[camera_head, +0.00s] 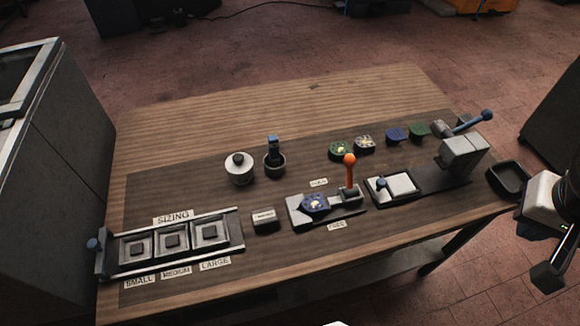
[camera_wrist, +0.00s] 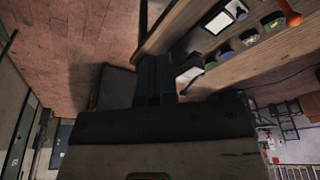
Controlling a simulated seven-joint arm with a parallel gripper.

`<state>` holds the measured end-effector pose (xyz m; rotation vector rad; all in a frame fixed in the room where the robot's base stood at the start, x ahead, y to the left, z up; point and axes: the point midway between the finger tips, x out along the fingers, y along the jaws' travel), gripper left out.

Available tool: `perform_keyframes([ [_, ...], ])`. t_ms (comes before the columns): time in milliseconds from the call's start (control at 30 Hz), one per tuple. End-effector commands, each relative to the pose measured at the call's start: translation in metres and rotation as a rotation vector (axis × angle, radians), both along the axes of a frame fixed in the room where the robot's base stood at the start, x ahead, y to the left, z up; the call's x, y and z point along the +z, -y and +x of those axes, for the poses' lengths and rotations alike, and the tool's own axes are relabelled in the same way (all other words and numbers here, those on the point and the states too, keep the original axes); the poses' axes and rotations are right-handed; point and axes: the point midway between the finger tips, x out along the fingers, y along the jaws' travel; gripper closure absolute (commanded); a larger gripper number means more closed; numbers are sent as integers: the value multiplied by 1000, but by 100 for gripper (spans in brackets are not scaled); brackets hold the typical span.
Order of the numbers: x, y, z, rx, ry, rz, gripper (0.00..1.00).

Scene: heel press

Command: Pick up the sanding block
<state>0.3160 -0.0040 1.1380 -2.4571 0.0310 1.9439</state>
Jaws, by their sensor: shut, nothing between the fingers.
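A small grey block with a pale label (camera_head: 264,220), which looks like the sanding block, sits on the dark mat between the sizing rack and the lever fixture in the head view. I cannot read its label. My gripper (camera_head: 552,274) is at the far right of the head view, beyond the table's right edge and well apart from the block. Its fingers are shut and empty. In the wrist view my gripper (camera_wrist: 155,80) hangs in front of the table edge, and I cannot make out the block there.
The sizing rack (camera_head: 172,243) is left of the block. The fixture with an orange-knobbed lever (camera_head: 350,175) is right, with a press (camera_head: 462,155) beyond. A white pot (camera_head: 239,172) and a brush cup (camera_head: 274,163) stand behind. A black tray (camera_head: 508,178) is at the right edge.

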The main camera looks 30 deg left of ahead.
Motion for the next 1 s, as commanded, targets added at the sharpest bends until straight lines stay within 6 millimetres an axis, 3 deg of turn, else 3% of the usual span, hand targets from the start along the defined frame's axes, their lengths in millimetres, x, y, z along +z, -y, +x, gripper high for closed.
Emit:
perform_keyframes([
  [467, 0, 0, 0, 0, 0, 0, 98],
  [1000, 0, 0, 0, 0, 0, 0, 16],
])
